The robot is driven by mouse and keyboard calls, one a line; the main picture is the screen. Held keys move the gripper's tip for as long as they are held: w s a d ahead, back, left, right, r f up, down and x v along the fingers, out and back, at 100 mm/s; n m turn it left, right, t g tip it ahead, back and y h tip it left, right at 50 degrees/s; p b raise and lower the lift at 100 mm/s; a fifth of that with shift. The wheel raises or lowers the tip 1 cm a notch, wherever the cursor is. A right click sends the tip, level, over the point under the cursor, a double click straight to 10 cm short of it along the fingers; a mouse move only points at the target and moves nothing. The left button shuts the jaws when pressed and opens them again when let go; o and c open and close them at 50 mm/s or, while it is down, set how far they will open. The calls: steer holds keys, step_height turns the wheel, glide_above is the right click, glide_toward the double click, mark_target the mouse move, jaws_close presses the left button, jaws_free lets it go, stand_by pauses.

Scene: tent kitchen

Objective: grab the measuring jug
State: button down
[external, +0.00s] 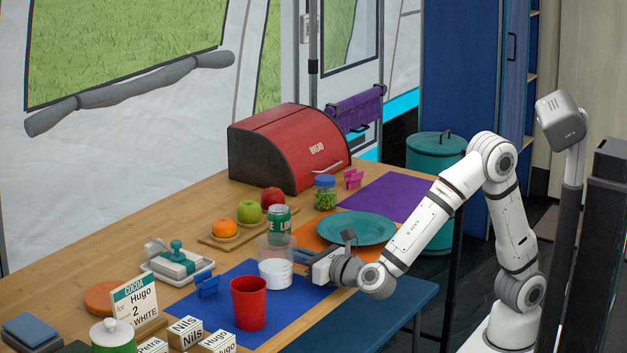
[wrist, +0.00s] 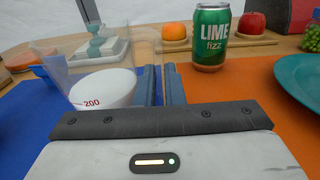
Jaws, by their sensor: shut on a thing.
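The measuring jug (external: 276,268) is clear, with white contents low inside it, and stands on the blue mat beside the orange one. In the wrist view the jug (wrist: 103,88) is at the left, with a red 200 mark on its side. My gripper (external: 303,257) reaches it from the right. Its two dark fingers (wrist: 160,84) are close together at the jug's right side, shut on the jug. The exact part between the fingers is hard to make out.
A green lime can (external: 279,225) stands just behind the jug, and a red cup (external: 248,304) in front of it. A teal plate (external: 357,228) lies to the right on the orange mat. A blue clip (external: 207,285) and a butter dish (external: 177,263) are to the left.

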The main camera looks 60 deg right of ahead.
steer(key=shift+r+p, duration=0.7)
steer(key=shift+r, duration=0.3)
steer(key=shift+r+p, duration=0.5)
steer(key=shift+r, duration=0.35)
steer(key=s+p, duration=0.4)
steer(key=s, duration=1.3)
steer(key=shift+s+a+f+p, duration=0.2)
steer(key=shift+s+a+p, duration=0.1)
steer(key=shift+s+p, duration=0.1)
